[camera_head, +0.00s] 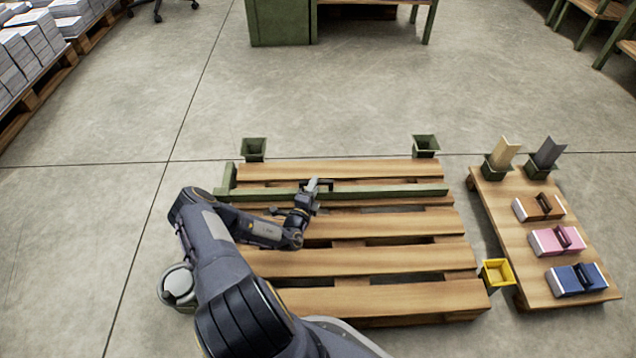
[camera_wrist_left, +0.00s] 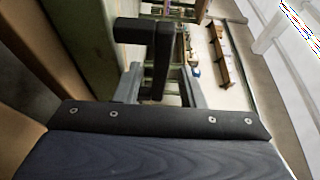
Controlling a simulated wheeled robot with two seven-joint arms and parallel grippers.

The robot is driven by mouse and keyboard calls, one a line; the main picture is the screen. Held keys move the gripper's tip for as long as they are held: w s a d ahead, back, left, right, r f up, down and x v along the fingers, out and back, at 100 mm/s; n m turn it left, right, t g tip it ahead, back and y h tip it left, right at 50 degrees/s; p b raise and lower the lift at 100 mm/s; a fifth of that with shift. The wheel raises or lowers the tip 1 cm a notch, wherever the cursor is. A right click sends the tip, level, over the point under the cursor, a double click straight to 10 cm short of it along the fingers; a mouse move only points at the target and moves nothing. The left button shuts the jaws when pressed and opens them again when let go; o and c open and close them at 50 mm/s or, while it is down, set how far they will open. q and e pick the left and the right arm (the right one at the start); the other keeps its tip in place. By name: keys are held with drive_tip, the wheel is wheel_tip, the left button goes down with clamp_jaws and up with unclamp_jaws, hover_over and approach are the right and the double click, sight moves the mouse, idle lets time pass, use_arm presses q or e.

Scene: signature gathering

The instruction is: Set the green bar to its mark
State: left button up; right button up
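The long green bar (camera_head: 390,191) lies across the far part of the wooden pallet, with a short upright piece at its left end. A dark handle (camera_head: 319,184) rises from the bar near its middle. My left gripper (camera_head: 310,195) is at this handle. In the left wrist view the dark handle (camera_wrist_left: 163,55) stands between my two grey fingers (camera_wrist_left: 163,88), which are apart with a gap seen beside it. The bar's green side (camera_wrist_left: 90,35) fills the upper left there. I cannot make out a mark for the bar. My right gripper is out of view.
Green sockets (camera_head: 253,149) (camera_head: 425,145) stand behind the pallet (camera_head: 375,259), and a yellow-rimmed one (camera_head: 497,273) at its right. A side board (camera_head: 505,208) bears brown (camera_head: 539,207), pink (camera_head: 558,241) and blue (camera_head: 576,279) handled bundles.

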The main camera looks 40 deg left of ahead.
use_arm(q)
drive_tip(key=shift+b+x, duration=0.65)
drive_tip(key=shift+x, duration=1.45)
clamp_jaws()
